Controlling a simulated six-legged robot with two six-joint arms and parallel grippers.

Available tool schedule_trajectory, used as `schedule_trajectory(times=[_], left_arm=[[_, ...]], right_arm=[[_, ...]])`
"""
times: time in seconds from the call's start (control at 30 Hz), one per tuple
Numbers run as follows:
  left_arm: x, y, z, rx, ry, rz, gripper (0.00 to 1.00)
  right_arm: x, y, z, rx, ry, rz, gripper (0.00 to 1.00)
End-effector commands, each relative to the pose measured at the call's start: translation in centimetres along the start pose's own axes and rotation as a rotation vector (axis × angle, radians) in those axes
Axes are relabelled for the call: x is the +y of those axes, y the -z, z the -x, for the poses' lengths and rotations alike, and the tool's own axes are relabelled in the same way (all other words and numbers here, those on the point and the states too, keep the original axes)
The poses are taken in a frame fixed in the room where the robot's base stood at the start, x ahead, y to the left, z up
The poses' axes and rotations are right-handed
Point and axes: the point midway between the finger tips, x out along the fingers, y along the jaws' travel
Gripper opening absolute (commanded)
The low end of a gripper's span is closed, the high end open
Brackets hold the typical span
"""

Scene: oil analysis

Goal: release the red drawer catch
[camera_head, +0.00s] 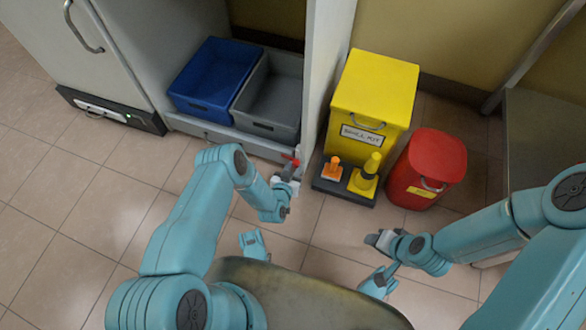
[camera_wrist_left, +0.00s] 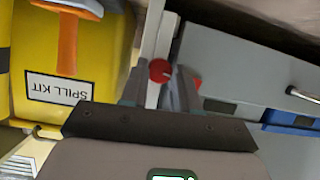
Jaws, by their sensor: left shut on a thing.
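The red drawer catch (camera_head: 293,161) sits at the front right end of the low cabinet base, beside the upright panel. My left gripper (camera_head: 287,172) is at the catch and covers part of it. In the left wrist view the catch's round red knob (camera_wrist_left: 160,70) shows at the fingertips of my left gripper (camera_wrist_left: 161,88), and more red shows beyond the right finger. The left gripper is shut on the catch. My right gripper (camera_head: 377,240) is over the floor at the right, away from the catch; its jaws are too small to read.
A blue bin (camera_head: 214,78) and a grey bin (camera_head: 270,98) stand in the open cabinet. A yellow spill kit box (camera_head: 372,88), a dark tray with orange and yellow items, and a red bucket (camera_head: 430,165) stand right of the panel (camera_head: 327,60). Tiled floor lies clear in front.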

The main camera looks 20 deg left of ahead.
Motion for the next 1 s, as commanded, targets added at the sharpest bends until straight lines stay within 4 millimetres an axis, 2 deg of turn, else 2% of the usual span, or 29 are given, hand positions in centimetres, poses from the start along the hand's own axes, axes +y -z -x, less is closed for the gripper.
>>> schedule_trajectory(times=[1.0], left_arm=[[0.66,-0.33,-0.22,0.036,0.355,-0.875,0.00]], right_arm=[[0.13,0.18,-0.39,0.008,0.000,0.002,0.43]])
